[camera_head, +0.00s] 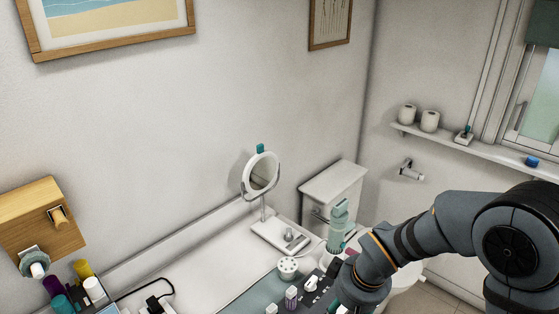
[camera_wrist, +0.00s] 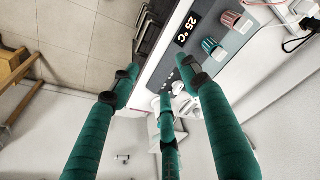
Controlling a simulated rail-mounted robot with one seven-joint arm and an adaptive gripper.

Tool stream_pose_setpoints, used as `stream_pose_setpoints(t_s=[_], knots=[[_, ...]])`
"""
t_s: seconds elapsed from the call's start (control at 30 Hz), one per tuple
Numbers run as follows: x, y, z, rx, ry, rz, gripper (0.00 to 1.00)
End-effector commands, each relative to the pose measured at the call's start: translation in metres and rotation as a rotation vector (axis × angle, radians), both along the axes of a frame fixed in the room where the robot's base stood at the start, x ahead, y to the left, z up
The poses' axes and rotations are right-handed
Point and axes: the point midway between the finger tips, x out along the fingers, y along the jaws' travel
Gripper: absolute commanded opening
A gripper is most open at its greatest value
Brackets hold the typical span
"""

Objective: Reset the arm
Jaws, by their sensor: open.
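My arm (camera_head: 440,225) reaches in from the right edge in the head view, and its wrist bends down over the front of the counter. My gripper (camera_wrist: 162,76) shows clearly in the wrist view, with dark teal fingers spread apart and no object held between them. A third teal, jointed part between the two long fingers looks like another finger. In the head view the gripper is mostly hidden at the bottom edge, near several small items on the counter.
A round mirror (camera_head: 262,172) stands on the white counter (camera_head: 185,255). A pale green bottle-like thing (camera_head: 340,220) rises close beside my wrist. Bottles (camera_head: 93,289) crowd the lower left.

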Motion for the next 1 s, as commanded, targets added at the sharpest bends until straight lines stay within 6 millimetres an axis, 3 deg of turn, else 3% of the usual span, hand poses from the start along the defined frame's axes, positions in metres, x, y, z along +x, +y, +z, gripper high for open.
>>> stream_pose_setpoints(t_s=[0.07,0.23,0.43,1.0], knots=[[-0.008,0.000,0.004,0.002,-0.006,0.024,0.46],[-0.014,0.023,0.011,0.015,-0.004,0.072,0.46],[-0.010,0.017,0.023,0.013,-0.002,0.065,0.46],[-0.007,0.018,0.021,0.008,-0.001,0.072,0.46]])
